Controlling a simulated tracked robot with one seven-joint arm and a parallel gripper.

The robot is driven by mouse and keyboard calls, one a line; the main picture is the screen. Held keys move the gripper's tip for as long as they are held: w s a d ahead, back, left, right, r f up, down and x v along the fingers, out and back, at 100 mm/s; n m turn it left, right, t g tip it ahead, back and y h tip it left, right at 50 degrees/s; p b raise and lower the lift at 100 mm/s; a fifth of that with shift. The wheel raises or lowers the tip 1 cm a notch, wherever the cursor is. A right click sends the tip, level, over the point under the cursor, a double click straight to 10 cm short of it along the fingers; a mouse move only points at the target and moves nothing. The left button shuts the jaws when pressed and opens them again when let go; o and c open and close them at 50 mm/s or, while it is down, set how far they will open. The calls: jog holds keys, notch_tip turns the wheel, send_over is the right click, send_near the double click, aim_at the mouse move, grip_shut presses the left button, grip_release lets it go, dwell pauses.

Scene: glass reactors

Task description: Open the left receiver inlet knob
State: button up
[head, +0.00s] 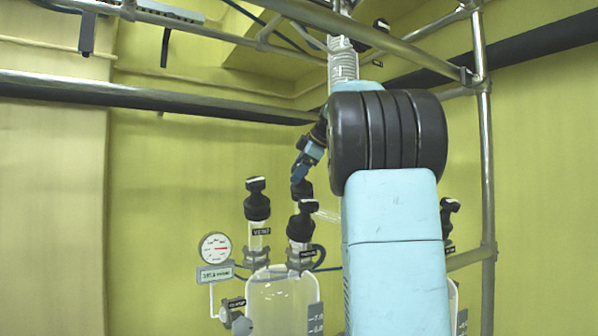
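The left receiver is a clear glass vessel (265,300) at the lower middle. On its top stand a black knob marked VENT (257,203) and, to the right, a second black knob (303,220) whose label is too small to read. I cannot tell for sure which is the inlet knob. The finger gap is hidden by the angle.
A round pressure gauge (215,248) with a display sits left of the vessel. A low side valve (236,312) is below it. Another knob (448,212) shows right of my arm, which hides much of the right receiver. Metal frame bars (150,90) cross above.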

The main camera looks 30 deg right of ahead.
jog(key=shift+o, duration=1.3)
